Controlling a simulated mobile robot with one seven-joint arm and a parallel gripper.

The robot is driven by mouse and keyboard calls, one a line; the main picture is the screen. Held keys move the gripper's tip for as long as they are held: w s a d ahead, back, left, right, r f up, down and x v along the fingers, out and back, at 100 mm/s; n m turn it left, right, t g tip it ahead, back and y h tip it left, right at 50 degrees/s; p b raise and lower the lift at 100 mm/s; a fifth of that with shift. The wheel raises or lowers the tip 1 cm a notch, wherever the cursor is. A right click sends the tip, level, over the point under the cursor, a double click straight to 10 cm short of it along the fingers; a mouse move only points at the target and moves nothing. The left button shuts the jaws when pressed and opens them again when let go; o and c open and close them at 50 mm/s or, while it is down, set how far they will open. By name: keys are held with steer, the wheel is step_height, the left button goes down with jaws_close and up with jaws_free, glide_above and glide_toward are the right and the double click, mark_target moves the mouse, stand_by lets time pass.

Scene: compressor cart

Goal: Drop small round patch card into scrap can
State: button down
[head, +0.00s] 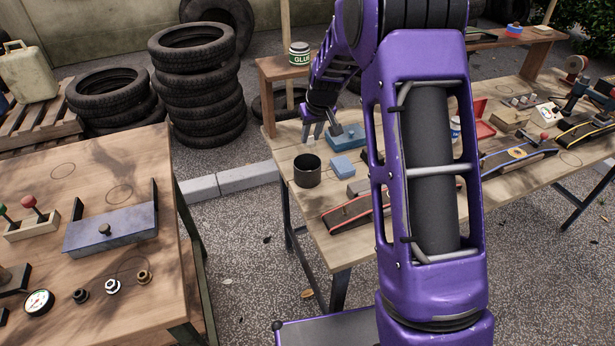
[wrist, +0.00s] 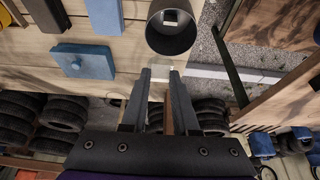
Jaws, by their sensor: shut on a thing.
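The scrap can (head: 307,172) is a dark open cylinder near the left end of the far workbench. It also shows in the wrist view (wrist: 171,42), with its mouth facing the camera and a small pale patch visible inside. My gripper (head: 312,137) is above the bench, just behind the can in the head view. In the wrist view its fingertips (wrist: 160,72) point towards the can's near rim. A thin pale piece (wrist: 161,75), apparently the patch card, shows between them. Its round shape and printing cannot be made out. The gripper is shut on it.
A blue lidded box (head: 347,136) and a blue block (head: 342,166) stand right of the can. A red-edged dark strip (head: 347,214) lies in front. A glue tin (head: 299,53) stands on the raised shelf behind. A gap separates this bench from the left table (head: 130,170).

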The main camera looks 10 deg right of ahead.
steer(key=c, duration=0.6)
jaws_free()
steer(key=p+v, duration=0.1)
steer(key=v, duration=1.6)
steer(key=shift+r, duration=0.25)
